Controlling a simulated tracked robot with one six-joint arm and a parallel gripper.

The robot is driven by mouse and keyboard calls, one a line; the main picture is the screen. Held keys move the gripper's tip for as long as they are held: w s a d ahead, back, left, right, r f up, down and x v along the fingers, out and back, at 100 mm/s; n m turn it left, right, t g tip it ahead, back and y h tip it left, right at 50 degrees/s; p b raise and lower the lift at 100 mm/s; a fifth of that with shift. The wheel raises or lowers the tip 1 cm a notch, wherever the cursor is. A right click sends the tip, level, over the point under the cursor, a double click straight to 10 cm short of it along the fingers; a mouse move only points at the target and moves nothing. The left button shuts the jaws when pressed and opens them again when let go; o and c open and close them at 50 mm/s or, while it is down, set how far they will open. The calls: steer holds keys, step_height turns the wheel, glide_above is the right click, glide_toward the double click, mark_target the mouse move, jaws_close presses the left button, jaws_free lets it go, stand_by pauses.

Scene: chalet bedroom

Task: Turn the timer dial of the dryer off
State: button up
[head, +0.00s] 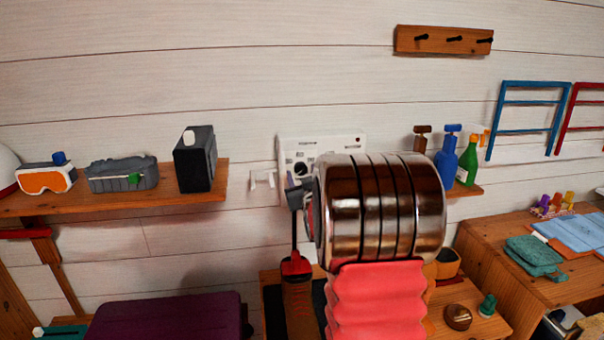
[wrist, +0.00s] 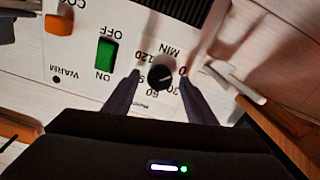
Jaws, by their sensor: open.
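The dryer's white control panel (head: 345,142) is on the plank wall, partly hidden behind my arm in the head view. In the wrist view the panel (wrist: 85,22) appears upside down. Its black round timer dial (wrist: 160,77) has a minute scale around it, with 0 at the right and 120 at the upper left. A pale mark shows on the dial; its exact reading is hard to tell. My gripper (wrist: 158,84) is open, with one dark finger on each side of the dial. I cannot tell whether either finger touches it.
The panel also bears a green ON/OFF switch (wrist: 106,54) and an orange switch (wrist: 58,25). A left shelf (head: 130,202) holds goggles and boxes. Bottles, including a blue one (head: 446,160), stand at the right.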

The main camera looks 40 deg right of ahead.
steer(key=shift+x, duration=0.8)
steer(key=c, duration=1)
